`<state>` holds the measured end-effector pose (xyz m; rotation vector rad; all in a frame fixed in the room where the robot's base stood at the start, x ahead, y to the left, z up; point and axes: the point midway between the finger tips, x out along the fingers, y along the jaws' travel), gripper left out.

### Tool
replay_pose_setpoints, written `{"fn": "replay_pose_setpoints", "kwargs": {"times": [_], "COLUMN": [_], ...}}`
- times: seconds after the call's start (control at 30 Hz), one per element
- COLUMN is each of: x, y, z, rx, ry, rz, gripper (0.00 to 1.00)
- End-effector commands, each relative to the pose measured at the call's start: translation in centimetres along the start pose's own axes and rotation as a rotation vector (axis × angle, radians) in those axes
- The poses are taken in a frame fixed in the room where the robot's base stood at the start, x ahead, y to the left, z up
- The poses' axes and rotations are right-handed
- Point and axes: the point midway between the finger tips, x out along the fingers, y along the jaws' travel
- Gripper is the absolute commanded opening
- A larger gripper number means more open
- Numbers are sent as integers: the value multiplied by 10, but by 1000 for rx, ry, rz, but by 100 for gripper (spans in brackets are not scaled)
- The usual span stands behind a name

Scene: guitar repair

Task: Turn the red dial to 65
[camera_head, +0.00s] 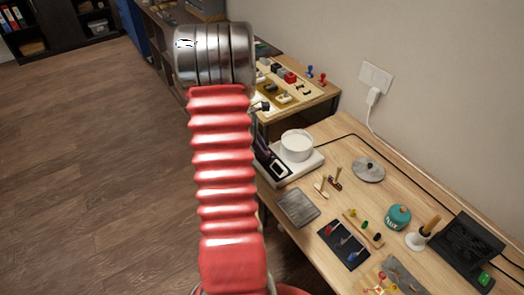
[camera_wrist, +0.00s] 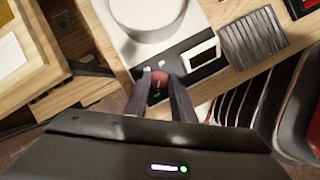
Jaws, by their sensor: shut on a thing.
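The red dial (camera_wrist: 158,78) is on the dark front panel of a white device, seen in the wrist view. My gripper (camera_wrist: 161,88) is shut on the dial, with one dark finger on each side of it. A small pale display (camera_wrist: 200,54) sits to the right of the dial; I cannot read a number on it. In the head view the white device (camera_head: 306,163) stands at the near left edge of the bench, carrying a white pot (camera_head: 297,146). There the dial is hidden and my gripper is partly behind my red arm.
A grey ribbed block (camera_head: 298,207) lies just right of the device. Further right are a dark tool mat (camera_head: 334,250), a teal canister (camera_head: 398,217) and a round metal lid (camera_head: 368,169). A second bench (camera_head: 325,95) with small parts stands behind. The floor at left is clear.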

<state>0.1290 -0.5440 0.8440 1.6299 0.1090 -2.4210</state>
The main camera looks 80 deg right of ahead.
Motion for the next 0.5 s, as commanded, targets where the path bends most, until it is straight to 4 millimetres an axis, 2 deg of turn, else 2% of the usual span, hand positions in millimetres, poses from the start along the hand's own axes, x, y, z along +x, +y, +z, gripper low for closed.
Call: {"fn": "replay_pose_setpoints", "kwargs": {"times": [0.27,0.5], "x": [0,0], "y": [3,5], "z": [0,0], "rx": [120,300], "ry": [-8,-19], "rz": [-48,-123], "gripper": [0,0]}}
